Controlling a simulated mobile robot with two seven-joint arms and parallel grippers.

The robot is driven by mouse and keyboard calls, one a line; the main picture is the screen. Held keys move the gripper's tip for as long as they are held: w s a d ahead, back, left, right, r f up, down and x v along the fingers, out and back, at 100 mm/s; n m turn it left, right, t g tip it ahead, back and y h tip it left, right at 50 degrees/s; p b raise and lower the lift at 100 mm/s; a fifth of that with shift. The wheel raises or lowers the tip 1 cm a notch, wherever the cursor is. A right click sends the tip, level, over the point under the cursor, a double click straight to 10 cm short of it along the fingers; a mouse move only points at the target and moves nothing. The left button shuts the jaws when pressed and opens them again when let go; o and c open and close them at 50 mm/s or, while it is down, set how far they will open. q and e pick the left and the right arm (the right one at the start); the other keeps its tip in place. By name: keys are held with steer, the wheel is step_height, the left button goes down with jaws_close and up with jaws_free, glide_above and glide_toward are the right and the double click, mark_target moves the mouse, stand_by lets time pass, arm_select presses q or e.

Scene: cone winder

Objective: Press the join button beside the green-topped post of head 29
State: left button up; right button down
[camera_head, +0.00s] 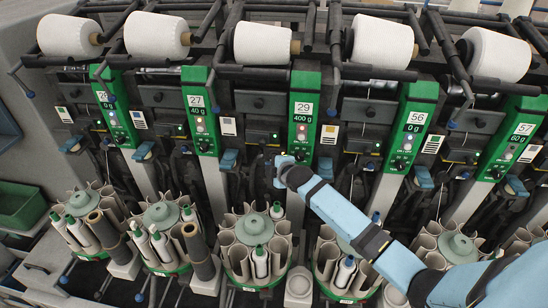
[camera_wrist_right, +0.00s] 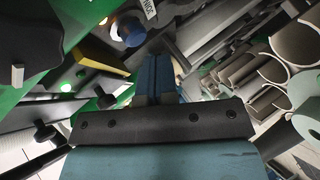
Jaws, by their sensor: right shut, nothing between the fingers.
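The green-topped post of head 29 (camera_head: 302,115) stands mid-picture in the head view, its label reading 29 and 400 g. My right gripper (camera_head: 278,172) is low beside this post, on its left side, small and partly hidden by its own wrist. In the right wrist view the closed fingers (camera_wrist_right: 158,72) point up the picture with nothing between them. A round blue button (camera_wrist_right: 130,30) lies beyond and left of the fingertips, near a small white label that seems to read JOIN upside down. Whether the fingertips touch it I cannot tell. My left gripper is out of view.
Posts 27 (camera_head: 200,110) and 56 (camera_head: 410,125) stand either side, with dark winder bodies between. White yarn cones (camera_head: 262,44) sit above. Round carriers with tubes and bobbins (camera_head: 256,240) stand below. A yellow part (camera_wrist_right: 97,60) is close left of the fingers.

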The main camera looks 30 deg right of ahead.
steer(key=s+a+p, duration=0.1)
steer(key=s, duration=0.1)
steer(key=s+a+p, duration=0.1)
steer(key=s+a, duration=0.1)
steer(key=shift+p, duration=0.4)
stand_by(0.9)
steer(key=s+a+f+m, duration=0.3)
steer(key=s+m, duration=0.1)
steer(key=s, duration=0.7)
steer(key=s+a+f+m+g+y, duration=0.1)
steer(key=s+a+f+m, duration=0.2)
steer(key=s, duration=0.8)
steer(key=s+a+f+m+g+y, duration=0.1)
steer(key=s+a+m, duration=0.4)
steer(key=s, duration=0.6)
steer(key=shift+s+f, duration=0.15)
steer(key=shift+f, duration=0.75)
